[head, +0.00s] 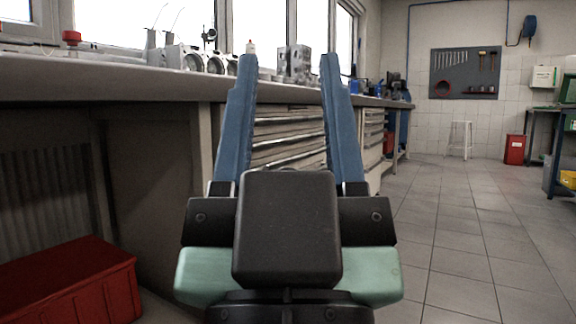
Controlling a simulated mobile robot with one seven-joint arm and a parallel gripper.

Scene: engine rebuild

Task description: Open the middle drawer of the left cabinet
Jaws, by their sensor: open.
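My gripper (288,120) is open and empty in the middle of the head view, its two blue fingers pointing up and forward. Between and behind the fingers is a cabinet (289,137) under the long workbench, with several wide drawers and pale horizontal handles. The fingers hide the left and right parts of its front, and the gripper body hides its lower part. The visible drawers look shut. A second drawer cabinet (374,133) stands farther along the bench, to the right. I cannot tell whether the fingers touch the nearer cabinet.
A red box (70,285) lies on the floor at lower left, under the workbench (110,80). Metal engine parts (297,64) stand on the benchtop. The tiled floor (470,230) to the right is open. A white stool (459,138) and red bin (514,149) stand at the back.

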